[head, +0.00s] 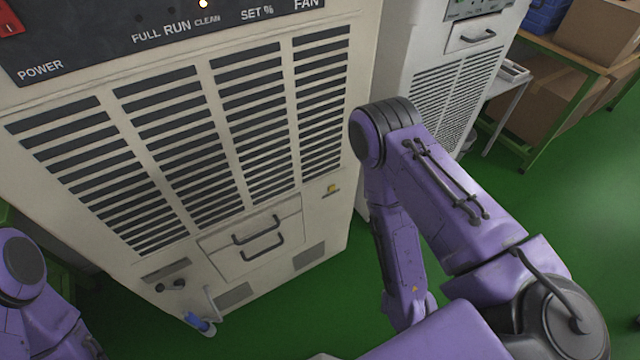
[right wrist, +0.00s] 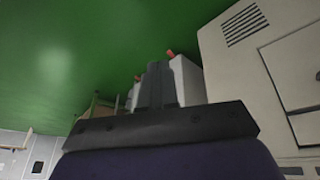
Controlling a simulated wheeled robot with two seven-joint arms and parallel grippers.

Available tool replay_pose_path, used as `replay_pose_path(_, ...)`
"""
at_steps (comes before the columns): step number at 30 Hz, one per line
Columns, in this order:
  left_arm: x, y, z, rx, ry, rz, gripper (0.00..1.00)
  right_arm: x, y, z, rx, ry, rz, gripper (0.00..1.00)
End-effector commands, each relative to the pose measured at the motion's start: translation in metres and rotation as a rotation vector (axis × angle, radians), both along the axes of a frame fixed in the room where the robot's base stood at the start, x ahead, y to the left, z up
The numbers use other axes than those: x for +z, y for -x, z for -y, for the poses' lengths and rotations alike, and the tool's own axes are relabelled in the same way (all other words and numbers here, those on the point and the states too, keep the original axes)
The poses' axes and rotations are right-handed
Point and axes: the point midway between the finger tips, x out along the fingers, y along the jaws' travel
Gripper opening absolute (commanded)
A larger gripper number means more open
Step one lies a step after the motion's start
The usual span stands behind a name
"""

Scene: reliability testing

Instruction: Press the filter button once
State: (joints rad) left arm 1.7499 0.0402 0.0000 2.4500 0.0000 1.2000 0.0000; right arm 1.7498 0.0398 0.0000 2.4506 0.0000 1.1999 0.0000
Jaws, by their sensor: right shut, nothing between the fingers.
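The beige machine (head: 80,130) with dark vent slats stands in front of me in the head view. Its black control panel (head: 110,50) is cut off by the top edge; the labels POWER, FULL, RUN, CLEAN, SET % and FAN show. I cannot read the word filter on any button. A small yellow part (head: 332,188) sits on the machine's lower right front. My right gripper (right wrist: 158,85) is shut and empty in the right wrist view, beside a beige cabinet and apart from it. My left gripper is out of view; only part of the left arm shows.
A lit lamp (head: 203,3) shows above CLEAN. A red switch (head: 10,22) is at top left. A drawer (head: 250,240) and a blue-ended pipe (head: 200,324) are low on the machine. A second beige machine (head: 440,90) stands to the right.

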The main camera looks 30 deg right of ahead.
Motion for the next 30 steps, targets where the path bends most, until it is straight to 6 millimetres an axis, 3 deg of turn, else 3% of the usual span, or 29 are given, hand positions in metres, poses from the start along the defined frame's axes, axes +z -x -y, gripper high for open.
replay_pose_path(5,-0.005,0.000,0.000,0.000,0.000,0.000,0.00,-0.005,-0.005,-0.002,-0.004,-0.006,0.019,0.00)
replay_pose_path(8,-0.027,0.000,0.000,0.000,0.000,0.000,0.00,-0.023,-0.032,-0.017,-0.029,-0.040,0.127,0.00)
replay_pose_path(13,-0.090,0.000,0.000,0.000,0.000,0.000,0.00,-0.044,-0.130,-0.041,-0.180,-0.127,0.539,0.00)
replay_pose_path(15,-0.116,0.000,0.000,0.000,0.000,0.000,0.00,-0.038,-0.172,-0.038,-0.288,-0.147,0.740,0.00)
replay_pose_path(19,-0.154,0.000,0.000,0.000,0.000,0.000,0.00,-0.013,-0.224,-0.015,-0.525,-0.159,1.057,0.00)
replay_pose_path(24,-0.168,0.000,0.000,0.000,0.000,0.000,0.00,0.013,-0.243,0.010,-0.714,-0.155,1.244,0.00)
replay_pose_path(30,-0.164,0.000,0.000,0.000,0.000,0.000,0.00,0.020,-0.243,0.012,-0.727,-0.154,1.255,0.00)
